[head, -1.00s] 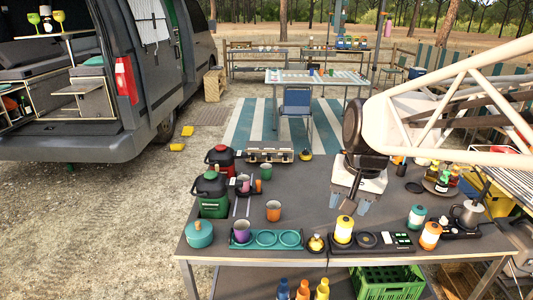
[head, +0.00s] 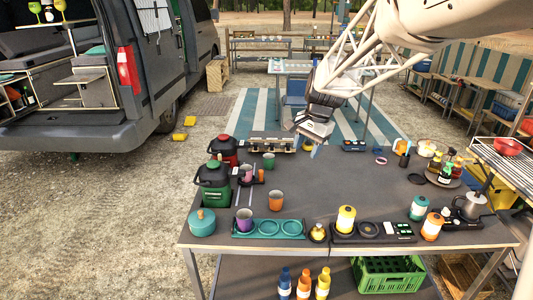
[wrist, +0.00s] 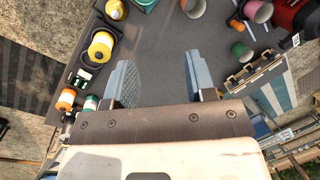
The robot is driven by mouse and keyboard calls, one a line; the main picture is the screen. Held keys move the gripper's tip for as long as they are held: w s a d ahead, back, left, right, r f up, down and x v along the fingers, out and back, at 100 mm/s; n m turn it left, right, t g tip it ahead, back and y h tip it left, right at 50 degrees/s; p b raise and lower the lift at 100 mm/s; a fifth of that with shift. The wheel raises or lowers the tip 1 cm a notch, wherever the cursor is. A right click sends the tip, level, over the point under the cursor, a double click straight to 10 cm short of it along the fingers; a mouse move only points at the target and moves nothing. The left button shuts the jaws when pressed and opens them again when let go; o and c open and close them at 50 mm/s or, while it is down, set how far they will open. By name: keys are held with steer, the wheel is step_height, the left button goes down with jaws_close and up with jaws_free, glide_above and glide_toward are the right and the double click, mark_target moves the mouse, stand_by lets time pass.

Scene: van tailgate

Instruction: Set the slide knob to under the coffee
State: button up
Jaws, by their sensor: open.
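A pale narrow slide rail (head: 250,197) lies on the table beside the drink dispensers, with a pink mug (head: 246,173) at its far end. A small orange piece (head: 261,176) stands right of that mug; I cannot tell whether it is the slide knob. A green-lidded dispenser (head: 213,180) and a red dispenser (head: 223,150) stand to the left; which one is coffee is not readable. My gripper (head: 306,146) is tilted above the table's far edge, right of the rail. In the wrist view, my gripper (wrist: 158,78) is open with nothing between its fingers.
A green mug (head: 269,160), an orange mug (head: 276,200) and a purple mug (head: 243,219) stand near the rail. A teal tray (head: 268,237) and a yellow canister (head: 345,219) line the front. The table's middle is clear.

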steer(key=w+a+f+m, duration=0.1)
steer(key=w+a+f, duration=0.15)
steer(key=w, duration=0.25)
steer(key=w+a+f+m+g+y, duration=0.1)
steer(key=w+f, duration=0.2)
steer(key=w, duration=0.2)
steer(key=w+a+f+m, duration=0.1)
steer(key=w+a+f, duration=0.15)
steer(key=w, duration=0.25)
steer(key=m, duration=0.3)
glide_toward(261, 180)
steer(key=w, duration=0.1)
steer(key=shift+w+f+g+y, duration=0.1)
steer(key=shift+w+g+y, duration=0.2)
steer(key=shift+g+y, duration=0.1)
steer(key=shift+a+f, duration=0.1)
steer(key=shift+x, duration=3.8)
steer(key=shift+s, duration=0.1)
jaws_close()
